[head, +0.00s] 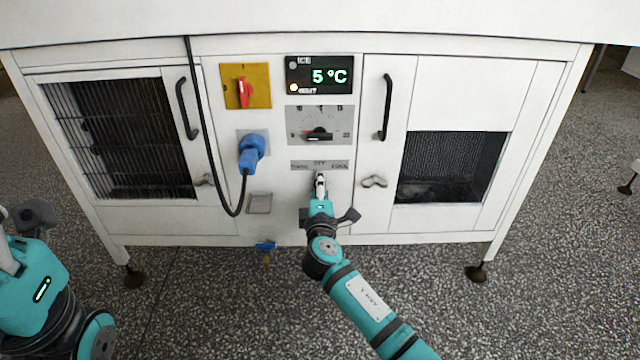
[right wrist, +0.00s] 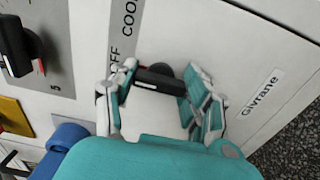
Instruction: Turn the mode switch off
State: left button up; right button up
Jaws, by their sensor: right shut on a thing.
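The mode switch (right wrist: 157,80) is a black knob with a white mark on its left end in the right wrist view. Its label strip with OFF and COOL lies beside it there, and the strip shows above my gripper in the head view. My right gripper (right wrist: 165,92) is shut on the knob, with teal-padded fingers on either side of it; in the head view the gripper (head: 320,186) hides the knob. I cannot tell exactly which word the mark points to. Part of my left arm shows at the lower left of the head view; its fingers do not.
The white cabinet (head: 430,90) has a display (head: 320,75) reading 5 °C, a dial (head: 318,134), a red switch on a yellow plate (head: 243,88) and a blue plug (head: 250,153) with a hanging black cable. A door latch (head: 374,181) sticks out right of my gripper.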

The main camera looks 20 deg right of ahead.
dwell(0.4)
jog(key=o, duration=1.2)
jog(key=v, duration=1.2)
